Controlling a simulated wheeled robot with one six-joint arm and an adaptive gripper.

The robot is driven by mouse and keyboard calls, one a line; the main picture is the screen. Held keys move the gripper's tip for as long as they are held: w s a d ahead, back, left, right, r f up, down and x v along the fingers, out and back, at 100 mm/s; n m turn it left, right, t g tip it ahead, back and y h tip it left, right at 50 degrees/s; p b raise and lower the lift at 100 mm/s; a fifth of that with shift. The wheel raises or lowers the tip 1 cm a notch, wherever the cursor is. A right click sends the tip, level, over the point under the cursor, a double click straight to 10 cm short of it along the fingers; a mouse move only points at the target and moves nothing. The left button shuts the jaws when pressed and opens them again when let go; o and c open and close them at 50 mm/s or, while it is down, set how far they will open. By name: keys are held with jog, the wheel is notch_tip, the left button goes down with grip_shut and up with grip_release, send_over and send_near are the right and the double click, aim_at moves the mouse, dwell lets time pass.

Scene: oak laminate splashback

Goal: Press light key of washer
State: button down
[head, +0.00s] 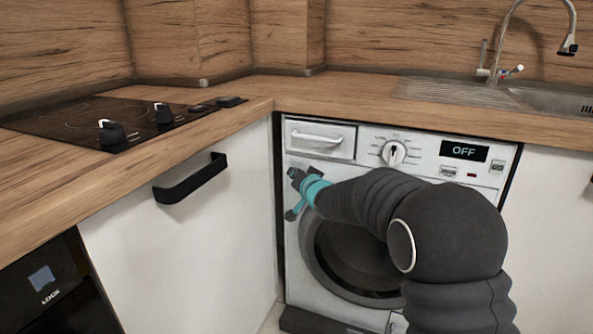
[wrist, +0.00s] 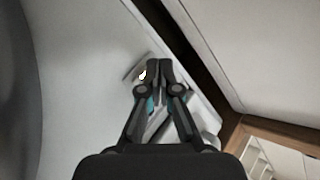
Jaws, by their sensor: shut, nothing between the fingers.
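The washer (head: 419,147) has a white front with a drawer, a round knob (head: 394,153) and a display (head: 464,151) reading OFF. Small keys (head: 448,172) sit below the display, their marks too small to read. My gripper (head: 294,178) is at the washer's upper left front, below the drawer. In the wrist view my gripper (wrist: 159,66) is shut and empty. Just left of its tips is a small grey piece (wrist: 133,75) with a white mark, partly hidden by the fingers. I cannot tell whether it is the light key or whether the tips touch it.
The round washer door (head: 345,262) lies below my arm. A white cabinet with a black handle (head: 190,178) stands close on the left. The oak worktop (head: 330,91) overhangs the washer, with a hob (head: 85,118) left and a sink (head: 560,99) right.

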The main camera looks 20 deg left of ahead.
jog(key=shift+w, duration=0.15)
dwell(0.4)
jog(key=shift+s, duration=0.6)
jog(key=s+b, duration=0.4)
jog(key=s, duration=0.2)
jog(key=shift+a+b, duration=0.25)
jog(key=shift+b, duration=0.1)
dwell(0.3)
